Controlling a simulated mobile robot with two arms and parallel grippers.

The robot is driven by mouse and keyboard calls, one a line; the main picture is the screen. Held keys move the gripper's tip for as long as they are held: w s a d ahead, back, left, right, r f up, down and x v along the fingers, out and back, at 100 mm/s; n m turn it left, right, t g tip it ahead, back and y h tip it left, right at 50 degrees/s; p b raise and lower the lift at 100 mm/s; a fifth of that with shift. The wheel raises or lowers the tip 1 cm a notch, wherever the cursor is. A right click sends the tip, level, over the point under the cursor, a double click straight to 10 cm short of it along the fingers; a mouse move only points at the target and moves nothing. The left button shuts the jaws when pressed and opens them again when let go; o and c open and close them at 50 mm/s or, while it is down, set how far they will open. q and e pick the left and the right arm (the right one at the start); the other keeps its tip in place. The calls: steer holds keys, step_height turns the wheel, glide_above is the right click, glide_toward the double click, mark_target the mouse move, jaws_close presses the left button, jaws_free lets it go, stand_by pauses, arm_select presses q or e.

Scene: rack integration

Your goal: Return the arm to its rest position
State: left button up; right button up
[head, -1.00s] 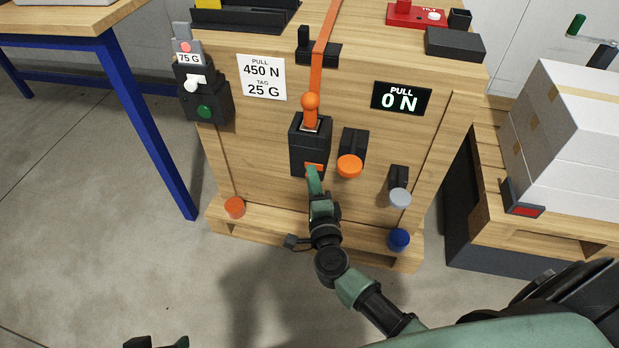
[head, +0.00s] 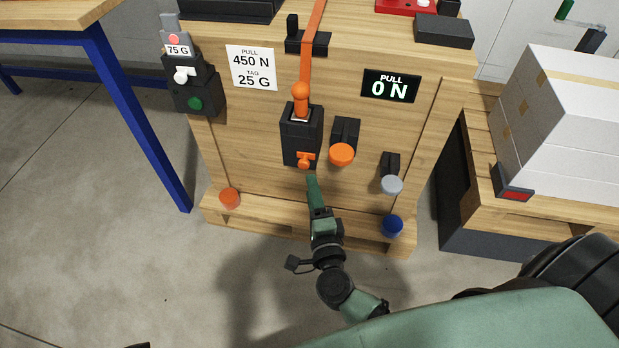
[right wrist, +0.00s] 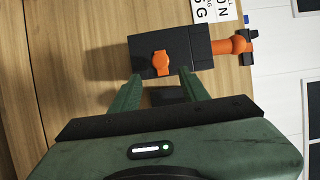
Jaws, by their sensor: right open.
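My right arm comes in from the lower right of the head view. Its green gripper (head: 312,178) is just below the black ratchet box (head: 301,140) on the front of the wooden crate. In the right wrist view the two green fingers (right wrist: 160,88) are apart with nothing between them. The box's orange tab (right wrist: 161,64) shows ahead of the fingertips, not held. An orange strap (head: 310,45) runs down to the orange knob (head: 301,93) on top of the box. My left gripper cannot be made out in the head view; only a dark scrap shows at the bottom edge.
The wooden crate (head: 240,140) carries an orange disc knob (head: 341,155), a grey knob (head: 392,185) and a display (head: 390,86) reading 0 N. A blue-legged bench (head: 140,120) stands left. White cartons (head: 560,120) sit on a pallet at right. Open floor (head: 90,250) lies lower left.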

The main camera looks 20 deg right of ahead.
steer(key=shift+s, duration=0.35)
